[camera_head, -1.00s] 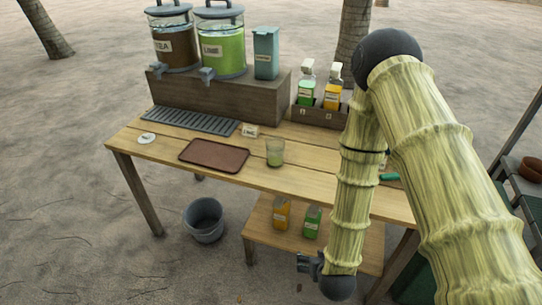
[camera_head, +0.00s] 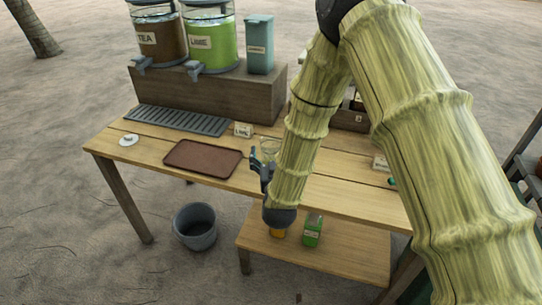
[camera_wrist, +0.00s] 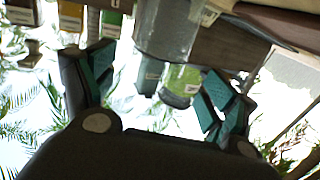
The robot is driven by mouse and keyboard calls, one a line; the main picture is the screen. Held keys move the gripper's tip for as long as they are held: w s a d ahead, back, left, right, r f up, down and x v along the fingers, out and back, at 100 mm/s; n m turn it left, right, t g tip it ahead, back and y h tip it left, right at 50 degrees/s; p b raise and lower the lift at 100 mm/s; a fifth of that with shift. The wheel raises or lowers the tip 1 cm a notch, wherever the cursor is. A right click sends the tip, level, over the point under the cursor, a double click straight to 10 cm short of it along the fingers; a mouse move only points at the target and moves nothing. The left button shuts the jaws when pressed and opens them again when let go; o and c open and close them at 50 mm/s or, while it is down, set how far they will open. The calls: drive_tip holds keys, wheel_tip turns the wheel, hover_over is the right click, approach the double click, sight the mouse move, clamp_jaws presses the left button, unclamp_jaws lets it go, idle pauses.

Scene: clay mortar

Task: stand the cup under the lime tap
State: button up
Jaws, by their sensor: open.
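The clear cup (camera_head: 269,148) stands on the table to the right of the brown tray, partly hidden by my gripper. My gripper (camera_head: 258,165) is open and empty, low at the table's front edge, close in front of the cup. In the wrist view, which is upside down, the cup (camera_wrist: 168,28) shows between and beyond the teal-padded fingers; I cannot tell whether they touch it. The lime dispenser (camera_head: 208,42) holds green liquid on the wooden block, with its grey tap (camera_head: 193,70) at the front. The drip grille (camera_head: 178,120) lies below the taps.
The tea dispenser (camera_head: 157,42) stands left of the lime one, a blue-green canister (camera_head: 260,45) right. The brown tray (camera_head: 203,158) and a small lime card (camera_head: 243,130) lie near the cup. A bucket (camera_head: 195,228) is on the sand. A lower shelf (camera_head: 335,255) holds bottles.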

sight(271, 142)
drive_tip(key=shift+w+r, duration=0.15)
drive_tip(key=shift+w, duration=0.65)
drive_tip(key=shift+w+a+p, duration=0.1)
drive_tip(key=shift+w+p, duration=0.45)
drive_tip(key=shift+w, duration=1.55)
drive_tip(key=shift+c, duration=0.4)
drive_tip(key=c, duration=1.4)
drive_tip(key=shift+o, duration=0.2)
